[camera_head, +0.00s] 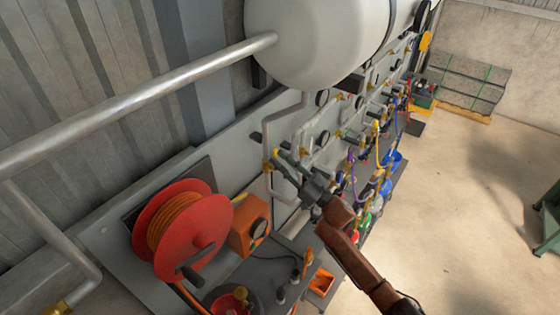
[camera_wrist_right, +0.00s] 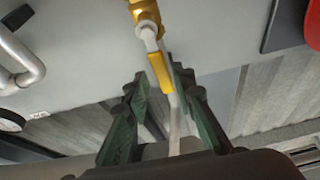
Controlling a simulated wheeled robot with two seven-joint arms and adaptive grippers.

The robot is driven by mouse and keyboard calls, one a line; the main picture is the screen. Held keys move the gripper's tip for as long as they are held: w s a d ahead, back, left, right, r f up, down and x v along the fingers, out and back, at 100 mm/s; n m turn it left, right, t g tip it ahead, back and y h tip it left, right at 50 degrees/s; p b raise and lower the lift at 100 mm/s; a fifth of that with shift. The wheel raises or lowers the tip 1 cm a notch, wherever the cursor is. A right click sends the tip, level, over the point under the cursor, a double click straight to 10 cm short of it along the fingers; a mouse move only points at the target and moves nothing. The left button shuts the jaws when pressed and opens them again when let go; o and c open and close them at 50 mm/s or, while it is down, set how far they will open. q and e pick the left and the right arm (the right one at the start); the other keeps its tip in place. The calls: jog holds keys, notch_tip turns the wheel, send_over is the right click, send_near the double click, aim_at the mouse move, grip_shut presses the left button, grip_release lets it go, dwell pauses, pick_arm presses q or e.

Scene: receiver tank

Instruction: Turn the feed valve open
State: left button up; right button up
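A valve with a brass body (camera_wrist_right: 146,12) and a yellow-sleeved lever (camera_wrist_right: 160,72) is in the right wrist view. In the head view the yellow lever (camera_head: 282,152) is small, at the pipework on the grey panel. My right gripper (camera_head: 291,164) is at this valve, partly hiding it. In the wrist view the right gripper (camera_wrist_right: 160,92) has its green-padded fingers apart, one on each side of the lever's line. The lever's lower end lies towards the gap between them; whether a pad touches it I cannot tell. My left gripper is not in view.
A white tank (camera_head: 315,40) hangs above the panel. A red hose reel (camera_head: 172,235) and an orange box (camera_head: 247,222) are left of my right arm. More gauges, pipes and coloured hoses run along the panel to the right. The floor (camera_head: 450,200) at right is clear.

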jog(key=shift+o, duration=0.5)
jog(key=shift+s, duration=0.1)
jog(key=v, duration=1.2)
